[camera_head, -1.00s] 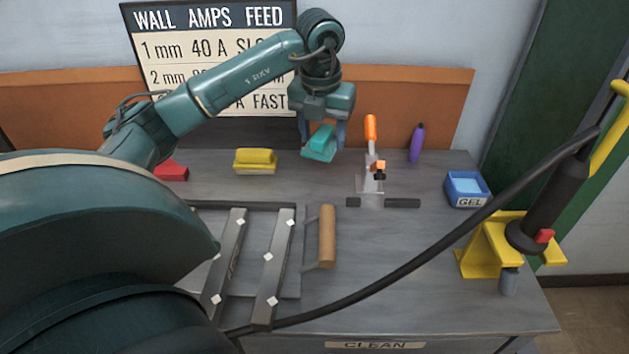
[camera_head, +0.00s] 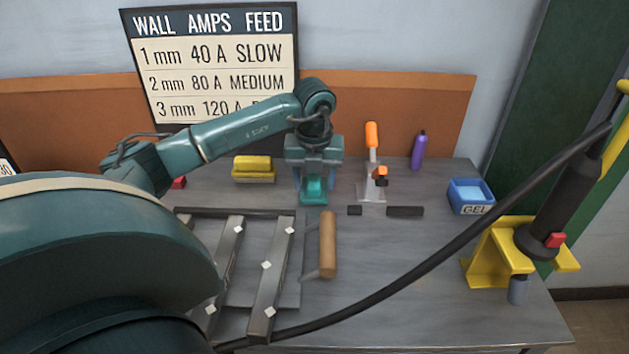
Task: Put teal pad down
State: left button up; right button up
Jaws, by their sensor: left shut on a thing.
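The teal pad (camera_head: 314,190) is a small block between the fingers of my left gripper (camera_head: 316,186). My left gripper points down and is shut on the pad, low over the grey table just behind the metal frame. I cannot tell whether the pad's underside touches the table. My right gripper is not in view.
The toggle clamp with an orange handle (camera_head: 372,150) stands right of my left gripper. A yellow pad (camera_head: 253,168) lies to its left. The metal frame bars (camera_head: 268,270), a wooden-handled tool (camera_head: 327,245), a blue GEL tub (camera_head: 470,196) and a torch stand (camera_head: 497,250) occupy the table.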

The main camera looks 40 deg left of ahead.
aim_at(314, 183)
pick_arm(q)
jog(key=shift+f, duration=0.2)
jog(key=o, duration=0.9)
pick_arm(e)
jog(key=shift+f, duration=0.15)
pick_arm(q)
jog(key=r, duration=0.4)
jog(key=r+p, duration=0.1)
jog(key=r, duration=0.3)
jog(key=s+d+r+p, duration=0.1)
jog(key=r, duration=0.3)
jog(key=shift+r, duration=0.15)
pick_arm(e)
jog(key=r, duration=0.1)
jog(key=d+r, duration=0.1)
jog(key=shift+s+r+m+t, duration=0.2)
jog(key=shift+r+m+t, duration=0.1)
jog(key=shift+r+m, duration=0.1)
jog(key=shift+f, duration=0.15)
